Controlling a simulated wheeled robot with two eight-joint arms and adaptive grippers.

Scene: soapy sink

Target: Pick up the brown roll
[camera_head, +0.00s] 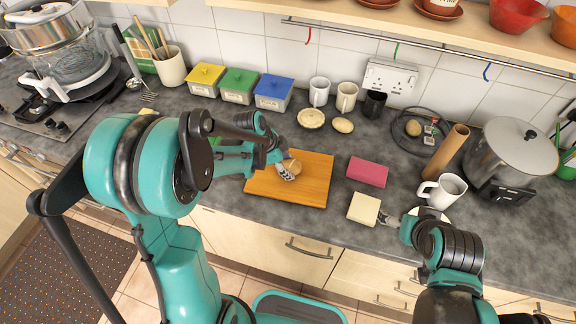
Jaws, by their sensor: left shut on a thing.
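The brown roll (295,166) is a small rounded tan-brown piece at the wooden cutting board (318,185). My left gripper (287,170) reaches in from the left over the board and is shut on the roll, hiding part of it. I cannot tell whether the roll touches the board. My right gripper (388,219) is low at the right, close beside a cream block (364,208). Its fingers are too small to tell whether they are open or touch the block.
A pink block (368,172) lies right of the board. A pie (311,118) and a pale oval roll (343,125) lie behind it. A white mug (443,191), a brown cylinder (446,152) and a large pot (513,158) crowd the right. Lidded boxes (239,86) line the wall.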

